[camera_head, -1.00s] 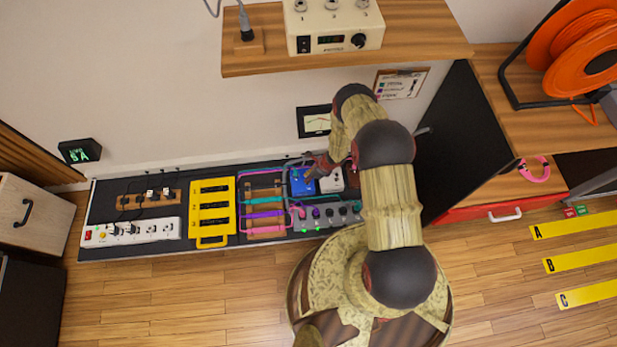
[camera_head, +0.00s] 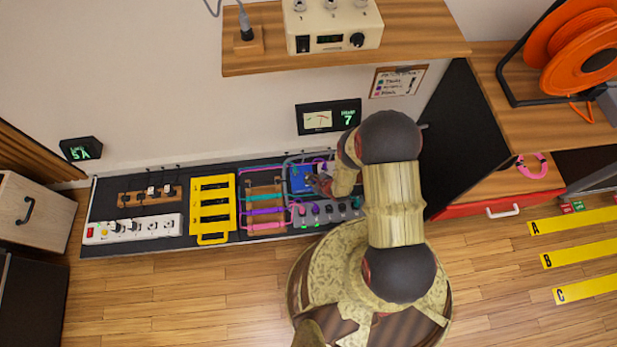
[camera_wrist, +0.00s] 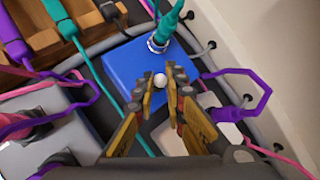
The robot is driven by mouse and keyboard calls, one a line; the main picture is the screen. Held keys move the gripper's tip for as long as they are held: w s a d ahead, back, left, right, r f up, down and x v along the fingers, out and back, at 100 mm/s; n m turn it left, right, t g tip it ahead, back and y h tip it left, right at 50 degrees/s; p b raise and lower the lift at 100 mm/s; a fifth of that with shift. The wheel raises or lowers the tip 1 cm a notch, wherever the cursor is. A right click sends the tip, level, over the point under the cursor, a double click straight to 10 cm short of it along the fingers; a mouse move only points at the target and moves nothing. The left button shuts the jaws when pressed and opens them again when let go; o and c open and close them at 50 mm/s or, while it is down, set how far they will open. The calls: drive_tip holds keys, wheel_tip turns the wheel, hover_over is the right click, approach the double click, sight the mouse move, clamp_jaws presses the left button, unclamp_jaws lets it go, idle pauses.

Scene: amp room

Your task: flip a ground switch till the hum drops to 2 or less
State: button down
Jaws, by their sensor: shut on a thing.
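In the wrist view a blue box (camera_wrist: 130,82) has a small white-tipped switch (camera_wrist: 160,81) on its top and a teal plug at its far edge. My gripper (camera_wrist: 164,80) is over the box, its two fingertips shut on the white tip. In the head view my gripper (camera_head: 322,184) reaches down to the blue box (camera_head: 299,180), partly covering it. A black meter (camera_head: 318,119) on the wall has a needle dial and a green readout (camera_head: 348,118) showing 7. A white box (camera_wrist: 205,130) sits beside the blue one, partly behind a finger.
Purple, teal and pink cables run close around the box. A grey pedal strip (camera_head: 315,215), a yellow cable block (camera_head: 212,208) and a white power strip (camera_head: 132,229) share the black board. A shelf (camera_head: 420,40) overhangs the back.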

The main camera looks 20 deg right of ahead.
drive_tip(key=shift+s+f+t+b, duration=0.2)
drive_tip(key=shift+t+b, duration=0.1)
drive_tip(key=shift+t, duration=0.25)
drive_tip(key=shift+s+f+t+b, duration=0.15)
drive_tip(key=shift+t+b, duration=0.1)
drive_tip(key=shift+t, duration=0.3)
drive_tip(key=shift+r, duration=0.15)
drive_tip(key=shift+n, duration=0.3)
drive_tip(key=c, duration=1.8)
unclamp_jaws()
drive_tip(key=shift+a, duration=0.1)
